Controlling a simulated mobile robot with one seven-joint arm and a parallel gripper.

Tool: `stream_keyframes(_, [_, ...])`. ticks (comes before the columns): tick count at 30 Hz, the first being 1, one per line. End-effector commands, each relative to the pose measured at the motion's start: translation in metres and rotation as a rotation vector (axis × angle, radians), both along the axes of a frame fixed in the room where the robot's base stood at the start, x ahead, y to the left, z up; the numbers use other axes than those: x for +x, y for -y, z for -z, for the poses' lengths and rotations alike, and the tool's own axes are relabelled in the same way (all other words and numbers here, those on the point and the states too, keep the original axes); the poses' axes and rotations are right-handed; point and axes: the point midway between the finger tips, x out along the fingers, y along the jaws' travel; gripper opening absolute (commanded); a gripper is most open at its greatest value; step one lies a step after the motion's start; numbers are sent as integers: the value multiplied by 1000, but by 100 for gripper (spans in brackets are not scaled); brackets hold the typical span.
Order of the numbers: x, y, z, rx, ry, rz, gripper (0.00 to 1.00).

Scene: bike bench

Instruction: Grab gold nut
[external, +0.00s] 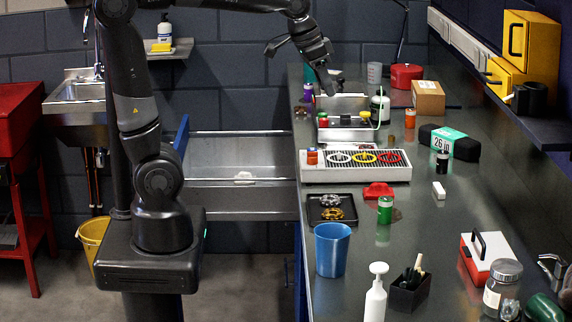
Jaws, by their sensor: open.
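A small gold-coloured piece (333,214) lies in a black square tray (314,217) near the left edge of the bench. It may be the gold nut, but it is too small to tell its shape. A silver-coloured piece (330,200) lies just behind it in the same tray. My gripper (328,86) is at the far end of the bench, pointing down over a metal bin (345,103), well behind the black tray. Its fingertips are small and dark here, and I see nothing held in them.
A white station (356,175) with white, yellow and red rings stands between my gripper and the black tray. A red piece (378,190), a green container (385,209) and a blue cup (332,249) surround the tray.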

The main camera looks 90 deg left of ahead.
Motion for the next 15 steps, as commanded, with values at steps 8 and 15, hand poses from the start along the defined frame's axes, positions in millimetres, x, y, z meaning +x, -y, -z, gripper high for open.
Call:
stream_keyframes(8, [81, -70, -1, -17, -65, -107, 43])
stream_keyframes(15, [138, -141, 18, -34, -118, -194, 43])
